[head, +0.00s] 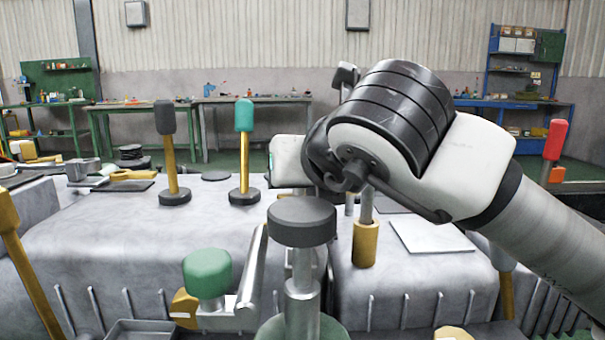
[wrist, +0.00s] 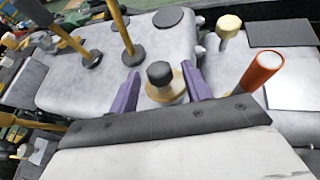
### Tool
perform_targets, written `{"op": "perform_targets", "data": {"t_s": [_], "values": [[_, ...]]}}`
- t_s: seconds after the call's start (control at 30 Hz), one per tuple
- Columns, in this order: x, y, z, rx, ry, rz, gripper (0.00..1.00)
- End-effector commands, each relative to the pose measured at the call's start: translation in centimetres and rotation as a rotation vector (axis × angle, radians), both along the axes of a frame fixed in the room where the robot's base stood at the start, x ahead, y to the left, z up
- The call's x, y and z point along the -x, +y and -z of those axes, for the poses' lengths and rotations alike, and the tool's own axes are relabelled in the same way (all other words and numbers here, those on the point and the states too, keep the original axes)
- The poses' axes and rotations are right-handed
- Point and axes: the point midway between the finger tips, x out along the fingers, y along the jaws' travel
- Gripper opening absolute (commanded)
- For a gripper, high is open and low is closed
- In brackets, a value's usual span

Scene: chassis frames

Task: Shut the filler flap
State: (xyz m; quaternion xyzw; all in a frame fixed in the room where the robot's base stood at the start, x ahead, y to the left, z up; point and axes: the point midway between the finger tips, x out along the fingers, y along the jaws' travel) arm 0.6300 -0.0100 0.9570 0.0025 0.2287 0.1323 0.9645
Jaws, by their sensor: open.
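My gripper (wrist: 161,72) shows in the wrist view with its two purple fingers spread apart. A dark-capped round knob (wrist: 160,76) on a pale base shows between the fingers, with no visible grip on it. In the head view the fingers are hidden behind my arm's wrist. I cannot tell for sure which part is the filler flap. Candidates are a thin light-grey plate (head: 430,235) on the right of the grey housing and a flat dark disc (head: 215,176) on its top. Neither shows a clear hinge.
A black round cap (head: 302,218) on a metal post stands in front, beside a green knob (head: 207,273). Levers with black (head: 165,117) and green (head: 244,115) handles rise from the housing (head: 120,235). An orange handle (wrist: 262,70) stands close right of my fingers.

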Motion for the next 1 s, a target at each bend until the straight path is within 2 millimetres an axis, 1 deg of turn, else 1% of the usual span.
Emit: {"op": "perform_targets", "data": {"t_s": [0.13,0.27,0.6,0.7,0.83,1.0], "values": [[0.3,-0.1,-0.2,0.000,0.001,0.000,0.48],[1.7,-0.6,-1.0,0.001,-0.001,0.002,0.48],[8.3,-2.6,-4.5,-0.001,-0.002,0.003,0.48],[9.8,-3.0,-5.2,-0.001,-0.001,0.001,0.48],[11.2,-3.4,-5.8,-0.001,-0.001,0.001,0.48],[11.9,-3.5,-6.1,0.000,0.000,-0.001,0.48]]}}
